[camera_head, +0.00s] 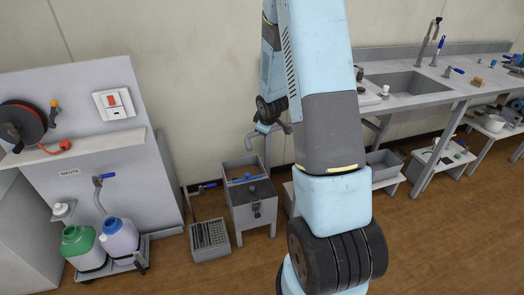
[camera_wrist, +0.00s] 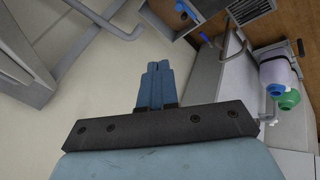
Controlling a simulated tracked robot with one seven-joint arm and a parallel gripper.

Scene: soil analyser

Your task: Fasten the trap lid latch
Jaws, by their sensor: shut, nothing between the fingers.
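The trap is a grey box on legs (camera_head: 236,212) standing by the wall in the head view. Its top shows a brownish surface, a blue bar (camera_head: 246,181) and a dark round knob. A small dark latch (camera_head: 256,209) is on its front face; whether it is fastened is too small to tell. Part of the box, with a blue piece (camera_wrist: 184,9), shows at the top of the wrist view. My gripper (camera_wrist: 157,68) is shut and empty in the wrist view, its blue fingers together and apart from the box. In the head view my arm hides the gripper's fingers or leaves them unclear.
A grated floor drain box (camera_head: 209,237) stands left of the trap. A waste cart with a green-capped bottle (camera_head: 78,241) and a pale bottle (camera_head: 119,238) stands further left. A sink bench (camera_head: 408,88) is at right. Brown floor in front of the trap is clear.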

